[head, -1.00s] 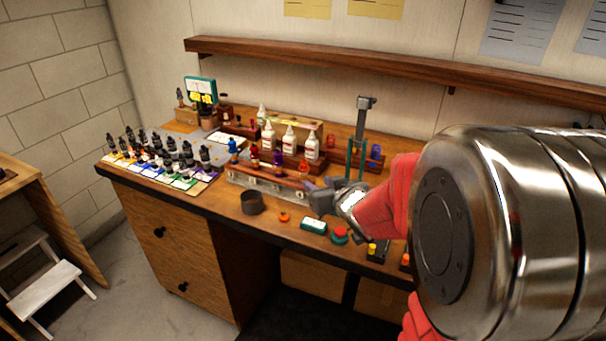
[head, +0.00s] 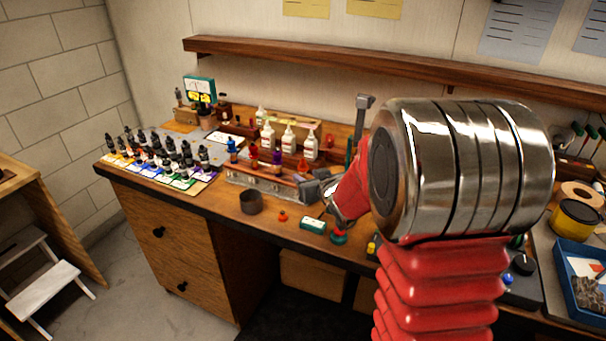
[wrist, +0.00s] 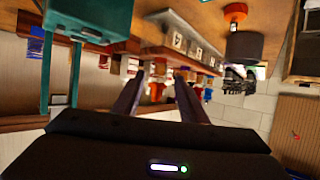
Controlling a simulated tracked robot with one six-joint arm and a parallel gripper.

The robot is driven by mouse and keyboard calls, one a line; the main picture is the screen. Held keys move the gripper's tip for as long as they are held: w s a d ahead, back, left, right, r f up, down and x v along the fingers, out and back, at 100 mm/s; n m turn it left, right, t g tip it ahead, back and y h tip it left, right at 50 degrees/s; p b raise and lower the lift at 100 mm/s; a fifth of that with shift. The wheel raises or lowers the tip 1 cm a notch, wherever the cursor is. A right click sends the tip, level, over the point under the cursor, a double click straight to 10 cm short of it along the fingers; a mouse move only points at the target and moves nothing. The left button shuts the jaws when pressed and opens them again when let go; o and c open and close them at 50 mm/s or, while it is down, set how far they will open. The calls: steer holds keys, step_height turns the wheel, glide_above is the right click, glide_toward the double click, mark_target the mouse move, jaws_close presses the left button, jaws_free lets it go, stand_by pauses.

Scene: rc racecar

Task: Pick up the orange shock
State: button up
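In the head view, the orange shock (head: 303,165) stands upright behind the grey numbered rack (head: 268,186), at the right end of a row with blue, red and purple ones. My gripper (head: 306,187) is in front of and below it, at the rack's right end. In the wrist view, which looks upside down, my two fingers (wrist: 158,105) are spread apart. A small orange shape (wrist: 157,90) shows between them, partly blurred, with no visible contact.
A dark cup (head: 251,203) and small orange part (head: 283,216) stand on the bench in front. A teal-and-white box (head: 313,225) is near the edge. White bottles (head: 289,141) stand behind the row. A teal frame (wrist: 88,20) is close by in the wrist view.

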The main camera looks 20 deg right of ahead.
mark_target(304, 174)
steer(key=shift+x, duration=2.6)
steer(key=shift+c, duration=0.2)
jaws_close()
